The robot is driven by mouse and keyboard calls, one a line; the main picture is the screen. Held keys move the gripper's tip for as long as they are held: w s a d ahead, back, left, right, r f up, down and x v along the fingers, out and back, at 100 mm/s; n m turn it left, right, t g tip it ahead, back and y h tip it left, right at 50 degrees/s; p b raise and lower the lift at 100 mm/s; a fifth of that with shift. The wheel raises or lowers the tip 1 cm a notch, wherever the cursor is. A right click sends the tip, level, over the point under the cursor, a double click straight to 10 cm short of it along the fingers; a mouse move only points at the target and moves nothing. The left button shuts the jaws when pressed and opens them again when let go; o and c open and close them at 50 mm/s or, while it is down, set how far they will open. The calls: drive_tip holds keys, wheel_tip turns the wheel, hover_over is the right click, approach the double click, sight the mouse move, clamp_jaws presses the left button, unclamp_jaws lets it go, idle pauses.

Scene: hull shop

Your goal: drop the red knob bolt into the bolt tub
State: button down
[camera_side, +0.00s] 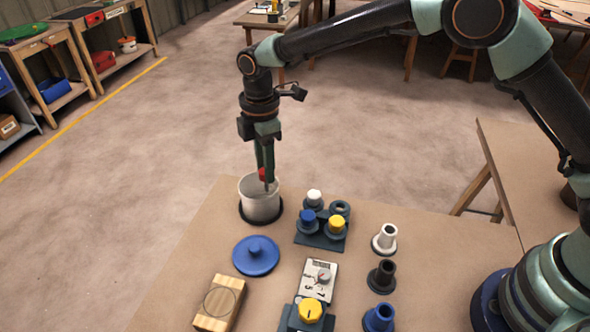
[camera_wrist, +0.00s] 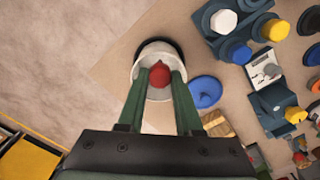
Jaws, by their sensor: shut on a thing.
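My gripper (camera_side: 266,186) points straight down at the far left part of the table. It is shut on the red knob bolt (camera_side: 262,174), which shows between the two green fingers in the wrist view (camera_wrist: 159,74). The bolt tub (camera_side: 259,203) is a pale round tub on a dark ring, and it also shows in the wrist view (camera_wrist: 157,52). The bolt is over the tub's opening, around rim height in the side view. The inside of the tub is mostly hidden.
A blue lid with a knob (camera_side: 256,256) lies in front of the tub. A dark rack (camera_side: 320,238) with white, blue and yellow knobs stands to the right. Flanged white, black and blue sleeves (camera_side: 385,239) stand farther right. A wooden block (camera_side: 219,304) lies at the front.

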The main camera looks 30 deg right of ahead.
drive_tip(key=shift+f, duration=0.3)
drive_tip(key=c, duration=0.5)
unclamp_jaws()
drive_tip(key=shift+r, duration=0.1)
wheel_tip(320, 180, up, 12)
